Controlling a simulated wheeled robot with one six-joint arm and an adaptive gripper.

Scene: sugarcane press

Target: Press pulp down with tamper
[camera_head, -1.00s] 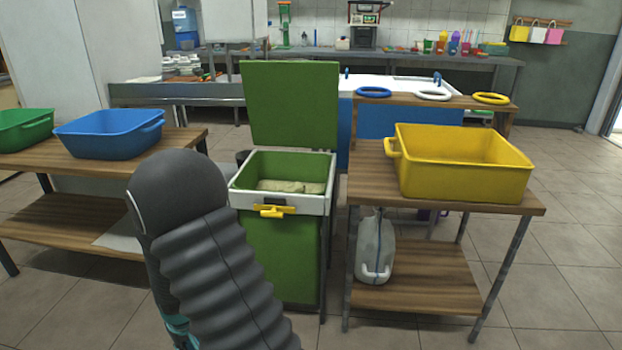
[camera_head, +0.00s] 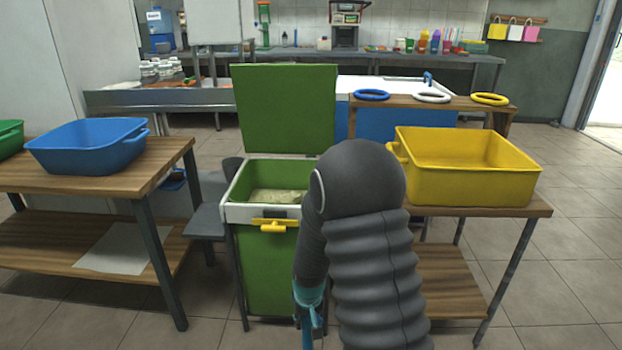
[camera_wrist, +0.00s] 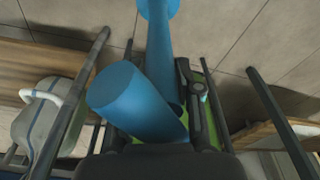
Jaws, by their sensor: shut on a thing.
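A green bin (camera_head: 264,262) with a white rim and a yellow latch stands in the middle of the head view, its green lid (camera_head: 287,108) raised upright. Pale pulp (camera_head: 278,196) lies inside it, partly hidden by my arm. In the wrist view, my gripper (camera_wrist: 155,125) is shut on a blue tamper (camera_wrist: 120,90). The tamper shows a thick, round-ended cylinder and a slimmer shaft running up to a wider end at the top edge.
A yellow tub (camera_head: 470,190) sits on a wooden table close right of the bin. A blue tub (camera_head: 88,158) stands on a wooden table at left. Blue, white and yellow rings lie on a shelf (camera_head: 440,102) behind.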

